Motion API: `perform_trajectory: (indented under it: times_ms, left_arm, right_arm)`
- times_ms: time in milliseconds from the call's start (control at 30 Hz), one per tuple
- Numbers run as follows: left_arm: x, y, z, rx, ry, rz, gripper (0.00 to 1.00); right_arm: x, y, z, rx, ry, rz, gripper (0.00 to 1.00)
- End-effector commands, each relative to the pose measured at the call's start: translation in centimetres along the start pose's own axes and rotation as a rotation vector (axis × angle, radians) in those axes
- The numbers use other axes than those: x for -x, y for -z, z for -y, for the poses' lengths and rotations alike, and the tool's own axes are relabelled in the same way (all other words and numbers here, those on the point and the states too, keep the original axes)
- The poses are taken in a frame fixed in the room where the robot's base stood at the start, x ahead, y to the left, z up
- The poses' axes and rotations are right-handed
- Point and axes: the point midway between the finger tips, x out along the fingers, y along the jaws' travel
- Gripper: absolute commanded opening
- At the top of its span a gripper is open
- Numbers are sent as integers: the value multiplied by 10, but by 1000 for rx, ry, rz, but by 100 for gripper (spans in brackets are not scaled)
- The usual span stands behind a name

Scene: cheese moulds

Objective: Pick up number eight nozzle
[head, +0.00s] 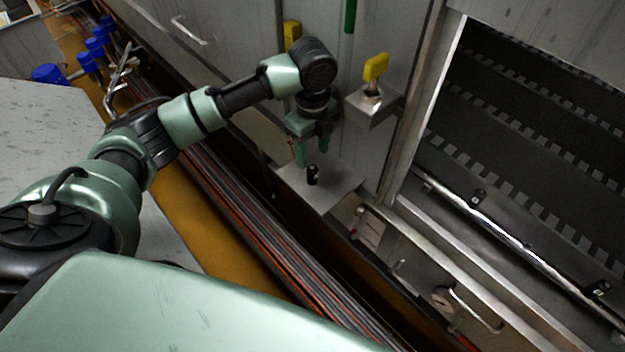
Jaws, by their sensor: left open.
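A small black nozzle (312,175) with a pale mark stands upright on a metal shelf (327,192). The mark is too small to read as a number. My left gripper (313,153) is open, with its green fingers pointing down just above and around the top of the nozzle. I cannot tell whether the fingers touch it. Two more small black pieces with pale marks sit on a metal bar at the right, one near the middle (477,197) and one lower right (599,289). My right gripper is out of view.
A yellow-handled valve (375,68) on a metal bracket stands close right of my left gripper. A steel cabinet wall is behind it. Cables (250,222) run below the arm. Blue-handled valves (95,47) are at upper left. A dark open compartment (530,130) is at right.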

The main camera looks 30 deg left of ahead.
Motion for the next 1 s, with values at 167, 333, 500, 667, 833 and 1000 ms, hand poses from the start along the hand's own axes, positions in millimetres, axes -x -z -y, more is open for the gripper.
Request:
perform_trajectory:
  times_ms: [167, 333, 500, 667, 833, 1000]
  left_arm:
    - [-17, 0, -1, 1, -4, -2, 51]
    - [-36, -1, 0, 0, -6, -2, 51]
    - [-63, -3, 2, 0, -4, -1, 51]
    - [-76, -3, 2, 0, -1, 1, 51]
    - [-77, -3, 2, -1, -1, 1, 51]
    - [-76, -3, 2, -1, -1, 1, 18]
  right_arm:
    - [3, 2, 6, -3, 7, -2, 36]
    - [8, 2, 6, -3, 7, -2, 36]
    - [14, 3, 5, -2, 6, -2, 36]
    - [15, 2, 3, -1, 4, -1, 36]
    - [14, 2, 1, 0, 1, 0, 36]
    - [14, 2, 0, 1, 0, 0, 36]
